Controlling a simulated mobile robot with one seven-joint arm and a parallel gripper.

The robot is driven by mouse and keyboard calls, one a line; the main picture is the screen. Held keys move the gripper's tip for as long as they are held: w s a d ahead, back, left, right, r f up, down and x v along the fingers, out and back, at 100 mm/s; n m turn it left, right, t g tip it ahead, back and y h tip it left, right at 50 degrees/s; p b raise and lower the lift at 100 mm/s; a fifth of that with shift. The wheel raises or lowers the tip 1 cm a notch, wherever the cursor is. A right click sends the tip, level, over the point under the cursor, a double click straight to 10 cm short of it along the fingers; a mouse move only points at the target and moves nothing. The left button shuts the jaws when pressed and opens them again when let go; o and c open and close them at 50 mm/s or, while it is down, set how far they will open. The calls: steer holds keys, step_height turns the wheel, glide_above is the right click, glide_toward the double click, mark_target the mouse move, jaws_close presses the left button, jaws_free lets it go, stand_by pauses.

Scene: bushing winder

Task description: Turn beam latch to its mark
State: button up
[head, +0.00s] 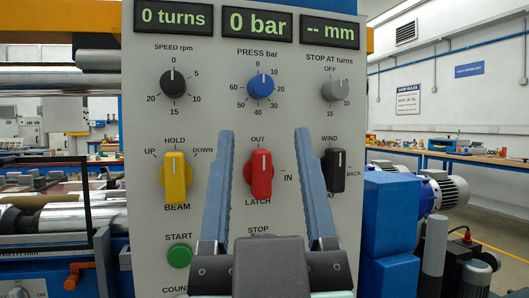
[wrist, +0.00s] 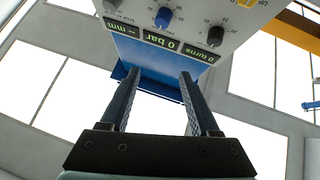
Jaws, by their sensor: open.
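The red latch knob (head: 261,176) is on the grey control panel, with OUT above it, IN to its right and LATCH below. Its white line stands upright toward OUT. My gripper (head: 264,135) is open and empty, with its blue fingers pointing up on either side of the knob in the head view. The fingers look nearer the camera than the panel; I see no contact with the knob. In the wrist view, my gripper (wrist: 160,73) is open below the upside-down panel displays, and the latch knob is out of frame.
The yellow beam knob (head: 176,177) points to HOLD, left of the latch. The black wind knob (head: 334,170) is close on the right, partly behind a finger. The green start button (head: 179,256) is lower left. Blue press knob (head: 261,86) is above.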

mark_target(264, 163)
steer(key=w+f+g+y+p, duration=0.1)
steer(key=w+g+p, duration=0.2)
steer(key=p, duration=0.9)
steer(key=w+n+g+y+p, duration=0.1)
steer(key=w+g+p, duration=0.2)
steer(key=w+p, duration=0.4)
steer(key=w+f+n+g+y+p, duration=0.1)
steer(key=w+g+p, duration=0.2)
steer(key=p, duration=1.5)
steer(key=shift+w+f+y, duration=0.15)
steer(key=shift+w, duration=0.5)
steer(key=shift+w+f+y, duration=0.15)
steer(key=shift+w, duration=0.5)
jaws_close()
